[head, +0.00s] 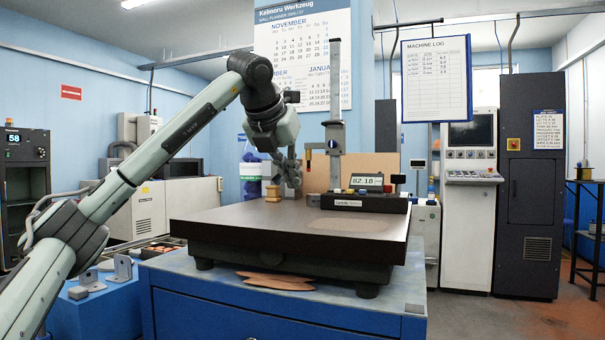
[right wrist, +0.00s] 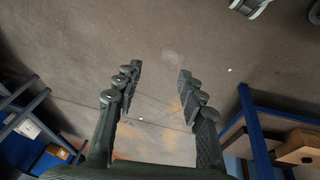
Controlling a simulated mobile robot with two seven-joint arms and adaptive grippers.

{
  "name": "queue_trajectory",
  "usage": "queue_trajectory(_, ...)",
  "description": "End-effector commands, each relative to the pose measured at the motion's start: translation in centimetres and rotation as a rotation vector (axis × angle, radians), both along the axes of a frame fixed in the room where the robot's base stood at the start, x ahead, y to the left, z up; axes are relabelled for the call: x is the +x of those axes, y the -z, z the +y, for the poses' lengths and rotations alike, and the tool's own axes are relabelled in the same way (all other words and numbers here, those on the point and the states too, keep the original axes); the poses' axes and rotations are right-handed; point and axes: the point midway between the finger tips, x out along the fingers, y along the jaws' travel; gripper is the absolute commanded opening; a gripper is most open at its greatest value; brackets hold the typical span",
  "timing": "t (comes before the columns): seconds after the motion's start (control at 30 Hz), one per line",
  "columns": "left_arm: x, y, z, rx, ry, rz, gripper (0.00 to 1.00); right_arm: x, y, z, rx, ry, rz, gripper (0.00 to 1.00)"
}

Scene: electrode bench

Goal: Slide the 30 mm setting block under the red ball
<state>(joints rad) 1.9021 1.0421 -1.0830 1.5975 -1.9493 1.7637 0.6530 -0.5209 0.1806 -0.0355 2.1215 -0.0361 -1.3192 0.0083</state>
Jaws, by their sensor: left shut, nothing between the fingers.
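A small brass-coloured block (head: 273,193), which looks like the setting block, sits on the dark surface plate (head: 240,222) near its back edge. Its size cannot be read. My left gripper (head: 291,188) points down just right of the block, shut and empty; I cannot tell if they touch. A height gauge (head: 335,110) stands to the right on the plate. A small red tip (head: 308,156), likely the red ball, hangs from its arm, to the right of my left gripper and above the plate. My right gripper (right wrist: 160,72) is open and empty above the floor.
The gauge base (head: 362,202) has a display reading about 82.18. The plate's front and right are clear. The plate rests on a blue cabinet (head: 250,312), with brown sheets (head: 275,281) under its front edge. Grey brackets (head: 122,268) lie at the left.

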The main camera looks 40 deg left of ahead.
Motion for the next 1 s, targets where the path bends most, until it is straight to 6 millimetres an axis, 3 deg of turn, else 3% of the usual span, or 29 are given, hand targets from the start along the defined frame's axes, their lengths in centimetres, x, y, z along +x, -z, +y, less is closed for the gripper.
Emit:
queue_trajectory(0.3, 4.7, 4.9, 1.2, 0.0, -0.001, 0.003, 0.0, -0.3, 1.1, 0.2, 0.01, 0.004, 0.013, 0.4)
queue_trajectory(0.6, 8.1, 4.6, 2.1, 0.0, 0.0, 0.0, 0.0, 0.0, 3.6, 0.1, 0.019, -0.002, 0.02, 0.4)
queue_trajectory(1.0, 8.5, 4.7, 2.2, 0.0, 0.001, -0.001, 0.0, -0.1, 3.9, 0.1, 0.02, -0.001, 0.022, 0.4)
